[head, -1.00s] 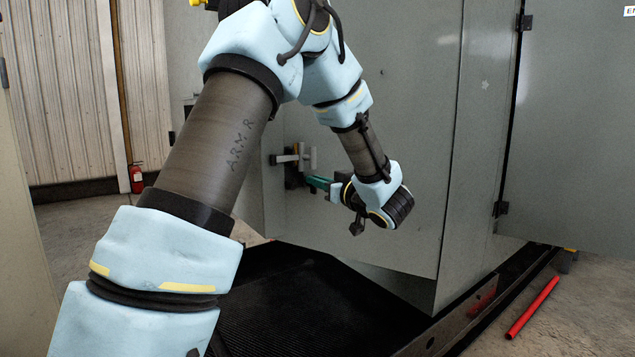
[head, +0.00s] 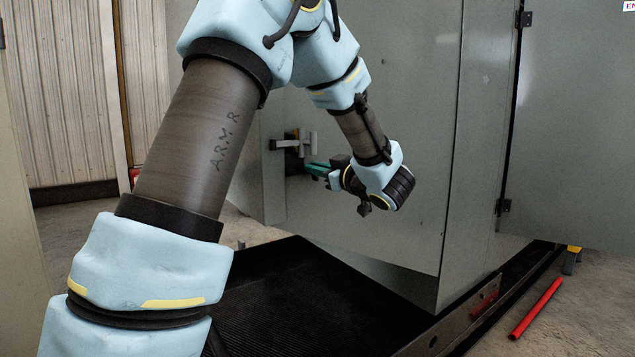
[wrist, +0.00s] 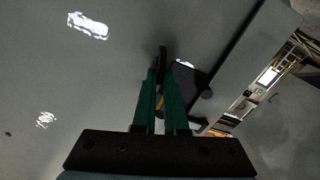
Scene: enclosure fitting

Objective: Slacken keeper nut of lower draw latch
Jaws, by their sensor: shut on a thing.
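The draw latch (head: 307,140) is a light grey T-shaped piece with a dark mount on the grey enclosure panel, left of the middle in the head view. My gripper (head: 312,166) has green fingers and is just below and to the right of it. In the wrist view, my gripper (wrist: 160,78) has its fingers drawn together on a small dark piece (wrist: 162,53) at the tips, which looks like the keeper nut. The fingers hide most of it. A black plate (wrist: 192,82) lies just right of the tips, and a small yellowish patch shows between the fingers.
The grey enclosure (head: 420,120) stands over a black ribbed floor tray (head: 285,290). An open door panel (head: 575,130) stands at right. A red rod (head: 536,308) lies on the concrete floor at lower right. The floor beside it is mostly clear.

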